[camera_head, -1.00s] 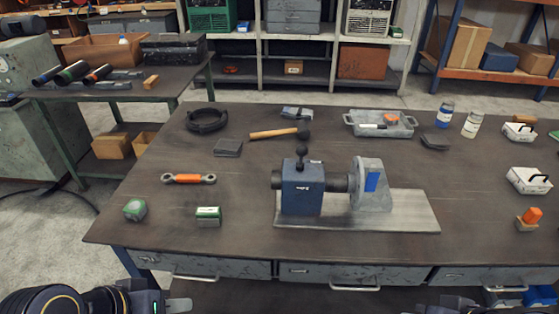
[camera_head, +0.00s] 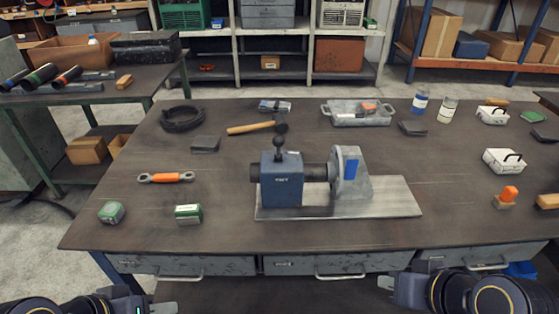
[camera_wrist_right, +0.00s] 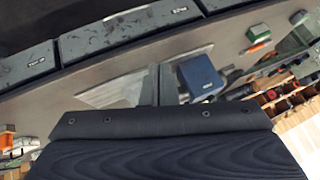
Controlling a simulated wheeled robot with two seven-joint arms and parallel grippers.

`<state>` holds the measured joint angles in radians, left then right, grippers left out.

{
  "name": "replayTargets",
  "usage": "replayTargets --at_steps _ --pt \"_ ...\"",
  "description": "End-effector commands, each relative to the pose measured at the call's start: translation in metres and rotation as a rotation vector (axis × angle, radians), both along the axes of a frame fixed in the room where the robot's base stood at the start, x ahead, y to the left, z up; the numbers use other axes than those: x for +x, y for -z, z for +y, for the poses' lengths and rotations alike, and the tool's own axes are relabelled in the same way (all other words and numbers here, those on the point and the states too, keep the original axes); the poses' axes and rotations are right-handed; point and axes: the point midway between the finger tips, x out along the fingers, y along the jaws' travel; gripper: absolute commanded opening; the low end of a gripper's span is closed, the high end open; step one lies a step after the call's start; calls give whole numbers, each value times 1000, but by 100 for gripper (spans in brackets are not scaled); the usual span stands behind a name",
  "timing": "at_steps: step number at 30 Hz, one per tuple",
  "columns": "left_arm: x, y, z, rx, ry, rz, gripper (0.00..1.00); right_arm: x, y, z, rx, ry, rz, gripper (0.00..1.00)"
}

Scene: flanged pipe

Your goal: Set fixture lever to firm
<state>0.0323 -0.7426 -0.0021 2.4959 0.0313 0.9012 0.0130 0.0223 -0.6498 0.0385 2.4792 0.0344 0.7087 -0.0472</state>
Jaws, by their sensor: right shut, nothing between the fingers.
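The fixture (camera_head: 282,186) is a blue block on a pale metal base plate (camera_head: 400,203) in the middle of the workbench. Its lever (camera_head: 279,149) is a dark stem with a round knob, standing about upright on top of the block. A grey flange with a blue patch (camera_head: 350,174) stands to its right, joined by a short dark pipe. My right gripper (camera_head: 386,282) is below the bench's front edge, right of the fixture and apart from it. In the right wrist view its fingers (camera_wrist_right: 158,84) are together and empty, with the blue block (camera_wrist_right: 201,77) beyond. My left gripper (camera_head: 160,307) is at the bottom left, only partly visible.
A hammer (camera_head: 252,127), an orange-handled tool (camera_head: 165,177), a green-and-white box (camera_head: 188,214) and a grey tray (camera_head: 357,113) lie around the fixture. The bench's front drawers (camera_head: 340,264) are near my grippers. The bench top just left of the base plate is clear.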

Motion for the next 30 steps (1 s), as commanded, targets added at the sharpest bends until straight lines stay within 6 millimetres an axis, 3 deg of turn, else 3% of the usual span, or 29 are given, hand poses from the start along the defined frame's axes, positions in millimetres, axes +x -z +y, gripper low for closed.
replayTargets --at_steps 1,9,15,19,24,30 --pt "0 20 0 0 0 0 36 18 16 5 -24 -26 -57 0" --pt "0 79 0 0 0 1 36 121 29 49 -149 -161 -505 0" --pt "0 121 0 0 0 0 36 171 33 95 -192 -207 -843 0" --pt "0 149 0 0 0 0 36 190 36 124 -199 -192 -1052 0" --pt "0 180 0 0 0 0 36 198 42 149 -194 -111 -1284 0" --pt "0 202 0 0 0 0 36 196 47 158 -190 9 -1441 0"
